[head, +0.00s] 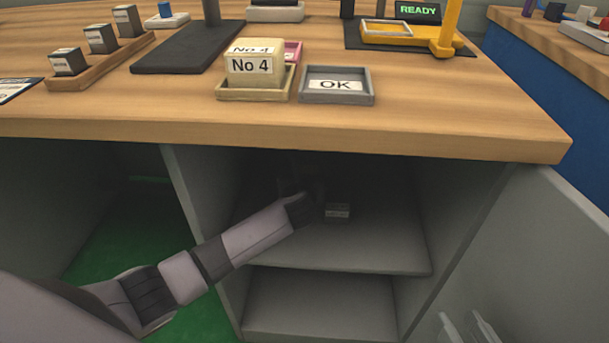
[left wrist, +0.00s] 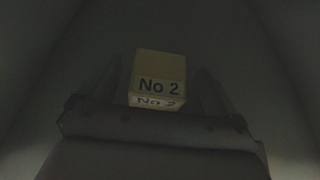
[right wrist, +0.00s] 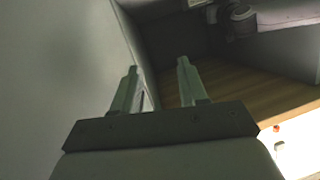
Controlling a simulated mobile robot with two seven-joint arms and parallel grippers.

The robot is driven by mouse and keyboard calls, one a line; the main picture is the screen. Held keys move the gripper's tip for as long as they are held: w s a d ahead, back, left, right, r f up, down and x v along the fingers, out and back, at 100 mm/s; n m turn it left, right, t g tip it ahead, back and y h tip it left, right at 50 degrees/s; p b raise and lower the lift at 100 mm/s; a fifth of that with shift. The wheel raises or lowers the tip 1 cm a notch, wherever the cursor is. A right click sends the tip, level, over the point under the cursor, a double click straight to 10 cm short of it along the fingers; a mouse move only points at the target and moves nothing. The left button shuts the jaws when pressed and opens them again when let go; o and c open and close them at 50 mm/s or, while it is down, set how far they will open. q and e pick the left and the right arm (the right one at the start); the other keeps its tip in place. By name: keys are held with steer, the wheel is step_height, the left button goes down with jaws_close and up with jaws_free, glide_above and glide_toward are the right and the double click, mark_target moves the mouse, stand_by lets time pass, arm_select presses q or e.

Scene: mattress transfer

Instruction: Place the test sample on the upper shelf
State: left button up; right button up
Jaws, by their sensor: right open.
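A yellowish sample block marked "No 2" (left wrist: 157,68) stands between the fingers of my left gripper (left wrist: 157,88) in the left wrist view. The picture is too dark to tell whether the fingers touch it. In the head view my left arm reaches under the bench top, and its dark gripper (head: 304,190) is over the upper shelf (head: 380,245). A small pale labelled block (head: 337,210) shows beside it on that shelf; I cannot tell if it is No 2. My right gripper (right wrist: 157,75) is open and empty in the right wrist view.
The bench top overhangs the cabinet; a divider (head: 195,200) and an open door (head: 555,245) flank it. A lower shelf (head: 320,305) lies below. On the bench are a "No 4" block (head: 255,66), a grey "OK" tray (head: 336,98) and a rack (head: 100,70) of dark blocks.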

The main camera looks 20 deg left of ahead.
arm_select(q)
steer(key=shift+r, duration=0.2)
steer(key=shift+s+d+r+p, duration=0.1)
steer(key=shift+s+p, duration=0.15)
steer(key=shift+p, duration=0.05)
steer(key=p+v, duration=0.4)
steer(key=v, duration=0.3)
steer(key=shift+s+r+p, duration=0.1)
steer(key=shift+r+p, duration=0.1)
steer(key=shift+p, duration=0.2)
steer(key=p+v, duration=0.1)
steer(key=v, duration=0.2)
steer(key=shift+s, duration=0.2)
steer(key=shift+s+d+p, duration=0.15)
steer(key=shift+s+p, duration=0.15)
steer(key=shift+s, duration=0.05)
arm_select(e)
steer(key=shift+a+r+m+g, duration=0.15)
steer(key=shift+r+m+g, duration=0.25)
steer(key=shift+g, duration=0.5)
steer(key=shift+s, duration=0.1)
